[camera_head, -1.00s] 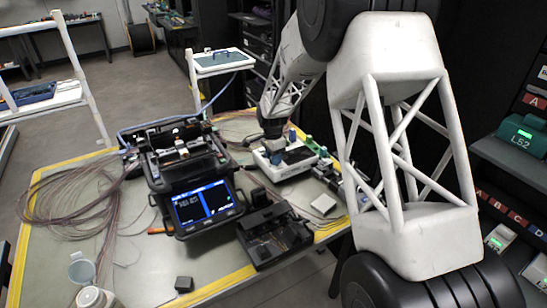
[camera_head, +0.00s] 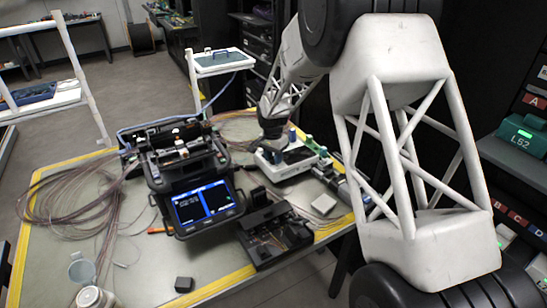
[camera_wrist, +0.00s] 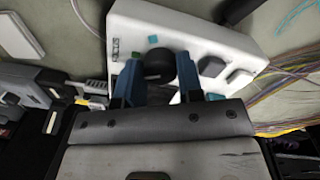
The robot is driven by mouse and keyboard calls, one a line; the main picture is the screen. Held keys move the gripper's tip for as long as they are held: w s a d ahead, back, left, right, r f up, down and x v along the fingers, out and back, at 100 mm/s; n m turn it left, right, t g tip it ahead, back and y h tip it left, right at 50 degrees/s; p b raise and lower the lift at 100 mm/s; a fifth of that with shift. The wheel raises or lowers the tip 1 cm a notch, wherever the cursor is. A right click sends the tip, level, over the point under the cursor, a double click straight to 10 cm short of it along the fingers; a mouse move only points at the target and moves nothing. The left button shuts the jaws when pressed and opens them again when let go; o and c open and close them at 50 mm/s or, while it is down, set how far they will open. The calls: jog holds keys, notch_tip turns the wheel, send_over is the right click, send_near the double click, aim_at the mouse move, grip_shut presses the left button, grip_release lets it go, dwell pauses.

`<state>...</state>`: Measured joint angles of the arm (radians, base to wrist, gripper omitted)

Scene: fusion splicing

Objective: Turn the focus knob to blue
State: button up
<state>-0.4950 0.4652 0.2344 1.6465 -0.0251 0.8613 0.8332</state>
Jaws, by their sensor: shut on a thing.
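The focus knob (camera_wrist: 158,66) is a round black knob on a white device (camera_wrist: 206,38). In the wrist view my gripper (camera_wrist: 159,72) has one blue finger on each side of the knob and is shut on it. A small teal-blue mark (camera_wrist: 152,39) lies on the white face just beyond the knob. I cannot clearly make out the knob's pointer. In the head view the white device (camera_head: 300,163) stands on the table right of the splicer, and my gripper (camera_head: 279,147) reaches down over it; the knob is hidden there.
The fusion splicer (camera_head: 186,165) with its lit screen (camera_head: 203,203) stands left of the device. Coiled fibres (camera_head: 60,205) cover the table's left side.

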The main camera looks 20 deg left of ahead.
jog(key=shift+n, duration=0.3)
jog(key=o, duration=0.9)
jog(key=shift+m, duration=0.4)
